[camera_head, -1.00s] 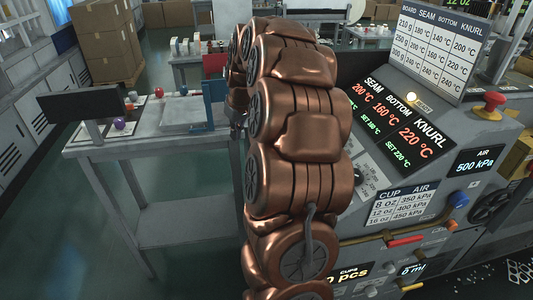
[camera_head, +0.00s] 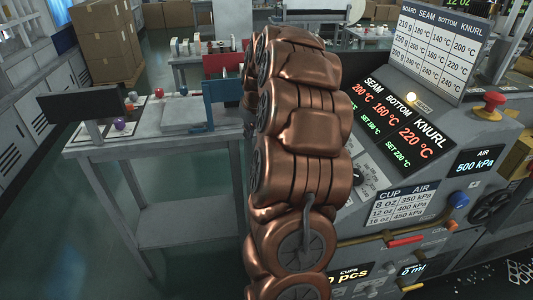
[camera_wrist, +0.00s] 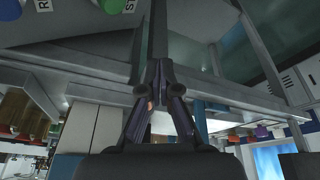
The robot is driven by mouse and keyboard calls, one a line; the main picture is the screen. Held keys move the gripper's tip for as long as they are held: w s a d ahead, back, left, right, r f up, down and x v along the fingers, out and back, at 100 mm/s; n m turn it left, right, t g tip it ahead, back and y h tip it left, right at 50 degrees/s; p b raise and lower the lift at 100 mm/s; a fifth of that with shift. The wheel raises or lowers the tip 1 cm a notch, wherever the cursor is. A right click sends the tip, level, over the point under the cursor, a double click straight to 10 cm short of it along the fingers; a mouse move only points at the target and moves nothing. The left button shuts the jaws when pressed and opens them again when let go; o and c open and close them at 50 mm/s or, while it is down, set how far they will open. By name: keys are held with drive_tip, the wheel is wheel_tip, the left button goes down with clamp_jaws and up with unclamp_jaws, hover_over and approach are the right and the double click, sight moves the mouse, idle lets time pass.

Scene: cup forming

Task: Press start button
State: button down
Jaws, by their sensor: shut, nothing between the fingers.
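A round green button (camera_wrist: 112,5) shows at the top left edge of the wrist view, cut off by the frame. A white label (camera_wrist: 130,6) beside it shows the letters "ST". The rest of the label is out of view. My gripper (camera_wrist: 160,66) is in the middle of the wrist view, its fingers together with nothing between them. It is apart from the green button, which lies to its upper left. In the head view my copper arm hides the gripper, and I cannot make out the green button there.
The sloped control panel (camera_head: 440,95) stands right of my arm, with a red mushroom button (camera_head: 490,106) and a blue knob (camera_head: 459,199). A grey table (camera_head: 200,152) with small coloured balls stands left. Open floor (camera_head: 60,230) lies at the lower left.

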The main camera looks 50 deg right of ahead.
drive_tip(key=shift+s+d+f+b, duration=0.25)
drive_tip(key=shift+s+d+f, duration=0.25)
drive_tip(key=shift+f, duration=0.45)
drive_tip(key=shift+s+d+f+b, duration=0.2)
drive_tip(key=shift+s+d+f, duration=0.2)
drive_tip(key=shift+f, duration=0.5)
drive_tip(key=shift+s+d+f+b, duration=0.25)
drive_tip(key=shift+s+d+f, duration=0.25)
drive_tip(key=shift+f, duration=0.45)
drive_tip(key=shift+w+d+f, duration=0.1)
drive_tip(key=shift+f, duration=0.05)
drive_tip(key=shift+d+f+b, duration=0.15)
drive_tip(key=shift+f+b, duration=0.05)
drive_tip(key=shift+b, duration=0.25)
drive_tip(key=shift+s+d+f+b, duration=0.2)
drive_tip(key=shift+s+f+b, duration=0.15)
drive_tip(key=shift+f, duration=0.05)
drive_tip(key=shift+r, duration=0.15)
idle(0.3)
drive_tip(key=shift+w+a+r, duration=0.35)
drive_tip(key=shift+a+r, duration=0.05)
drive_tip(key=shift+r, duration=0.25)
